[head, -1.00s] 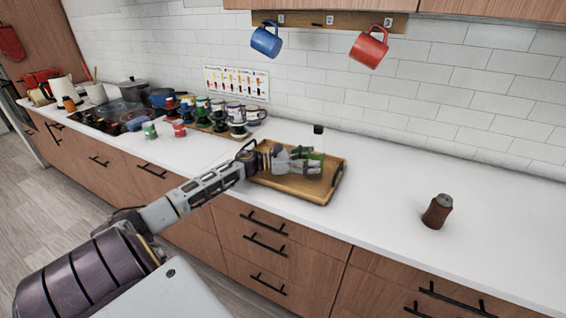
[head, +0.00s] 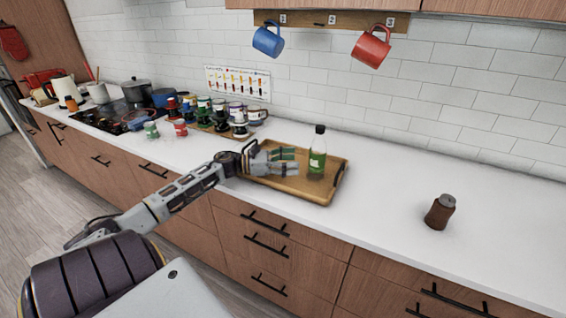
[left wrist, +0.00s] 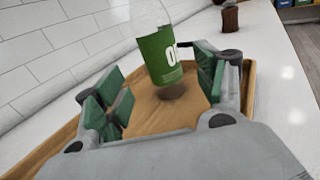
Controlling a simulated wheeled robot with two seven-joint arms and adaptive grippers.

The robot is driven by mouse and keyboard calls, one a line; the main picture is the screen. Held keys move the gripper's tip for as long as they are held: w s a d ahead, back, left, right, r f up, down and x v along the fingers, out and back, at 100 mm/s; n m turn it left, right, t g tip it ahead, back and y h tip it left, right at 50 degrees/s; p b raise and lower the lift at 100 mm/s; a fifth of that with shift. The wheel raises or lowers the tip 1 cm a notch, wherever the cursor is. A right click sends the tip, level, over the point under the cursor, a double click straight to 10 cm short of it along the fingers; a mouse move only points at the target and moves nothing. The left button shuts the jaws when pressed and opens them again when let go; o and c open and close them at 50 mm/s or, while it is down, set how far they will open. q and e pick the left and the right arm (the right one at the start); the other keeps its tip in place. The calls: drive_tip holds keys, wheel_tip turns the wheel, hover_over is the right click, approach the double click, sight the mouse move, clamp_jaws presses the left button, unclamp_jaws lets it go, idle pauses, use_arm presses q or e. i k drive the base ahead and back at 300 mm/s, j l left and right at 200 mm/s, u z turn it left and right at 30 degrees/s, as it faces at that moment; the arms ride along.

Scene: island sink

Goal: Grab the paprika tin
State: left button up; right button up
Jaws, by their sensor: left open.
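No label that I can read says paprika. A small red tin (head: 180,128) stands on the counter beside a small green tin (head: 151,130), left of the tray; I cannot tell if the red one is the paprika tin. My left gripper (head: 290,161) is open and empty over the wooden tray (head: 300,187). A green-labelled bottle (head: 317,155) stands upright on the tray, just beyond its fingertips. In the left wrist view the bottle (left wrist: 162,57) shows ahead between the spread green finger pads. My right gripper is not in view.
Several jars and cups (head: 218,114) stand in a rack behind the tins. A brown shaker (head: 439,212) stands right of the tray. Blue (head: 267,41) and red (head: 370,47) mugs hang above. The counter right of the tray is mostly clear.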

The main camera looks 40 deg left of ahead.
sight(179, 126)
drive_tip(key=u, duration=2.2)
